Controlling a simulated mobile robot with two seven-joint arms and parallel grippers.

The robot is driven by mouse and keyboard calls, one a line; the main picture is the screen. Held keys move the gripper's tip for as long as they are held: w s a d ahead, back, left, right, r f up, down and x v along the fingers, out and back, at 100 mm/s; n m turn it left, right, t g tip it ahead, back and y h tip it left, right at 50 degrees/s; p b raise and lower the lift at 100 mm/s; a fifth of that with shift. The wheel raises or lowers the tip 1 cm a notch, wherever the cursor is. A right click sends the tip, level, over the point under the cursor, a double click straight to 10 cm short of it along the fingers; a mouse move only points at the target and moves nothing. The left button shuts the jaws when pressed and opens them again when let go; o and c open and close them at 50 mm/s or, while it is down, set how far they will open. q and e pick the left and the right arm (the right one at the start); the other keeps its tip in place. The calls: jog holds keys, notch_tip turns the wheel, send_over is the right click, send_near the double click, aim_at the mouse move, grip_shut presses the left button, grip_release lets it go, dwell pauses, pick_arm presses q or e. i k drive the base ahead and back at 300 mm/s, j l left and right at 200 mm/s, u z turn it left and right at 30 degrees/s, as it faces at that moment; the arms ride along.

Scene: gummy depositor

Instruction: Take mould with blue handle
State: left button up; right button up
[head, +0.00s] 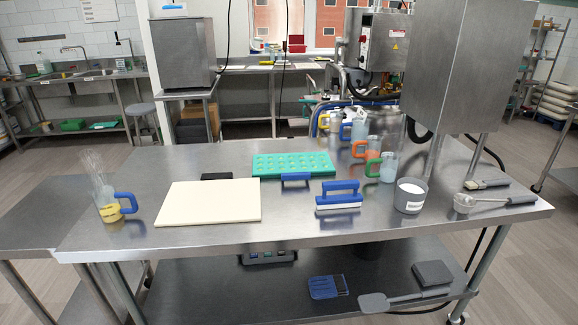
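The mould is a green tray (258,172) with rows of cavities, lying flat at the middle back of the steel table. Its blue handle (296,177) sticks out from its near edge. The cavities seem to hold nothing that I can make out. Neither of my grippers is in view.
A steel machine (465,65) stands at the right.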

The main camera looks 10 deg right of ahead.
aim_at(294, 166)
jog(key=i+l, duration=0.1)
jog(key=l, duration=0.3)
jog(key=i+l, duration=0.15)
jog(key=l, duration=0.3)
jog(key=i+l, duration=0.1)
jog(key=l, duration=0.3)
jog(key=i+l+u, duration=0.1)
jog(key=l, duration=0.3)
jog(key=i+l, duration=0.15)
jog(key=l, duration=0.3)
jog(key=i+l, duration=0.1)
jog(key=l, duration=0.3)
